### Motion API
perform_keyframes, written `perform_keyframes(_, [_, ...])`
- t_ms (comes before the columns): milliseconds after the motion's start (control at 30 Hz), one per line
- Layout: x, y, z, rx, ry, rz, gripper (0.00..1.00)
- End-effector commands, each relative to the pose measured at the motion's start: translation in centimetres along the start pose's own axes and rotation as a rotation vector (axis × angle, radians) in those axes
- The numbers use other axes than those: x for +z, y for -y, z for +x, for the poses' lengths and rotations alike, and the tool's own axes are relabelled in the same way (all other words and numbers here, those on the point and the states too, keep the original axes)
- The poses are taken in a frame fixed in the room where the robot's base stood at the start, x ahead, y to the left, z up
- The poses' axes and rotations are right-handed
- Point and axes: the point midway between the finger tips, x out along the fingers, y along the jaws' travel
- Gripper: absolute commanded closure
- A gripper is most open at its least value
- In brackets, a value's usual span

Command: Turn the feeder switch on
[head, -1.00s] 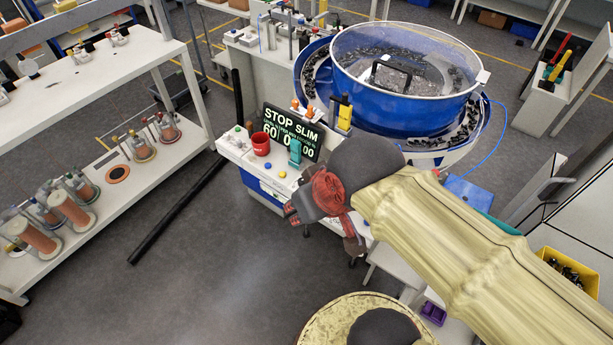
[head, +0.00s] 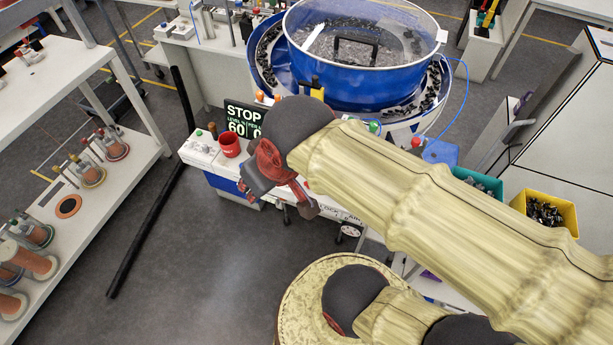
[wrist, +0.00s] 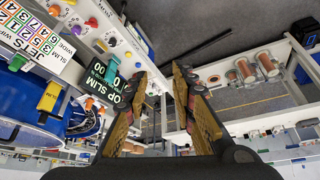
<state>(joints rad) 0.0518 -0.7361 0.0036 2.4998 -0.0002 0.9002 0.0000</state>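The feeder's control panel (head: 200,152) stands in front of the blue bowl feeder (head: 350,85), with a lit display (head: 240,118). In the wrist view, a teal switch-like part (wrist: 108,68), a yellow handle-like part (wrist: 48,97) and several small coloured buttons show left of my fingers. I cannot tell which of these is the feeder switch. My gripper (wrist: 163,72) is open and empty, its two fingers apart. In the head view my gripper (head: 273,195) appears at the panel's front right, and my arm hides part of the panel. No contact is visible.
A shelf with wire spools (head: 95,175) is at left, and a dark bar (head: 150,225) lies along the floor. A yellow bin of small parts (head: 545,212) is at right. The floor at lower left is open.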

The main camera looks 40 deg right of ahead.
Motion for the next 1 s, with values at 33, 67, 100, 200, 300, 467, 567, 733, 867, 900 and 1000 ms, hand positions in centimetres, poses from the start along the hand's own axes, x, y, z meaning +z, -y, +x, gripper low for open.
perform_keyframes(33, [0.3, -0.4, 0.7, 0.007, 0.017, 0.015, 0.74])
perform_keyframes(67, [0.5, -0.7, 1.1, 0.012, 0.028, 0.024, 0.74])
perform_keyframes(100, [0.7, -1.0, 1.6, 0.017, 0.041, 0.035, 0.74])
perform_keyframes(200, [1.1, -2.1, 2.8, 0.033, 0.077, 0.071, 0.74])
perform_keyframes(300, [1.4, -3.4, 4.3, 0.05, 0.12, 0.114, 0.74])
perform_keyframes(467, [1.9, -6.0, 7.1, 0.076, 0.198, 0.186, 0.74])
perform_keyframes(567, [2.2, -8.3, 9.4, 0.085, 0.261, 0.195, 0.74])
perform_keyframes(733, [3.3, -13.6, 14.8, 0.051, 0.392, 0.073, 0.74])
perform_keyframes(867, [4.2, -17.1, 18.4, -0.019, 0.457, -0.12, 0.74])
perform_keyframes(900, [4.5, -18.0, 19.4, -0.045, 0.471, -0.191, 0.74])
perform_keyframes(1000, [4.7, -19.8, 21.4, -0.112, 0.486, -0.387, 0.74])
